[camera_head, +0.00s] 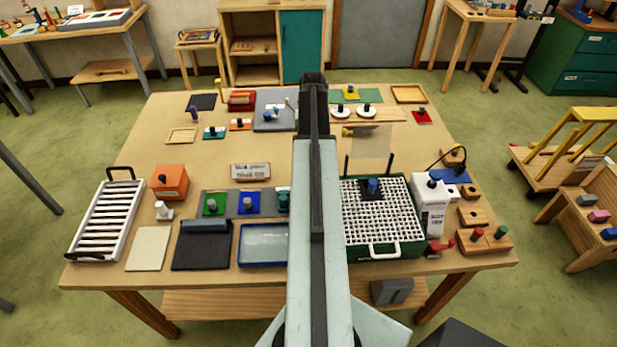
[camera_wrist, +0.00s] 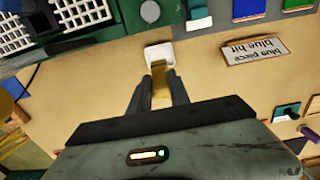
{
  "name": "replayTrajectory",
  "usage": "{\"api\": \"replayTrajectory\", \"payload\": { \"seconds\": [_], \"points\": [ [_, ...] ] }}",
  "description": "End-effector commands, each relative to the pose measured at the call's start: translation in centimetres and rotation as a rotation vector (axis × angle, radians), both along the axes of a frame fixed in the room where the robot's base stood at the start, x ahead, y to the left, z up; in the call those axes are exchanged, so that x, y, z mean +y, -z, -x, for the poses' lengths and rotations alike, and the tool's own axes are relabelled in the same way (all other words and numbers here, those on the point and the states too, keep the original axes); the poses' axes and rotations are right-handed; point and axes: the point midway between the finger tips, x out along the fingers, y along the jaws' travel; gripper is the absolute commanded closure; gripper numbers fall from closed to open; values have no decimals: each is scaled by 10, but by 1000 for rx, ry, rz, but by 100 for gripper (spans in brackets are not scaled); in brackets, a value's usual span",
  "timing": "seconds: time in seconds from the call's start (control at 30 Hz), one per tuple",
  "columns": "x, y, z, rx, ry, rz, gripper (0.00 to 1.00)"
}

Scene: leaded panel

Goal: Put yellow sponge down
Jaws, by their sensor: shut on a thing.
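In the wrist view my gripper (camera_wrist: 160,76) is shut on the yellow sponge (camera_wrist: 161,93), a narrow yellow block between its two dark fingers. Just beyond the fingertips is a small white square piece (camera_wrist: 159,52), partly covered by the sponge. I cannot tell whether the sponge touches it or hangs above it. The tan tabletop (camera_wrist: 100,80) lies beneath and around them. In the head view my arm runs up the middle of the picture and hides the sponge and the fingertips.
A card lettered "blue piece blue bit" (camera_wrist: 255,50) lies to the right in the wrist view; it also shows in the head view (camera_head: 250,171). A green crate with a white grid (camera_head: 385,245) stands right of my arm. A blue tray (camera_head: 263,262) lies left. Bare tabletop (camera_head: 150,150) shows at left.

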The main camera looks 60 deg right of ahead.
Motion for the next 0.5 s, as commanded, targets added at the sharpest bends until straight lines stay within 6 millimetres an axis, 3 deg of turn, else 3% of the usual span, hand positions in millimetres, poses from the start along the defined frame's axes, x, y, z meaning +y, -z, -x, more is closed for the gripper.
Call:
{"api": "replayTrajectory", "payload": {
  "seconds": [0.17,0.4,0.5],
  "points": [
    [-3,10,5,0,8,0,100],
    [-8,61,11,0,18,0,100],
    [-9,67,12,0,21,0,100]
  ]
}}
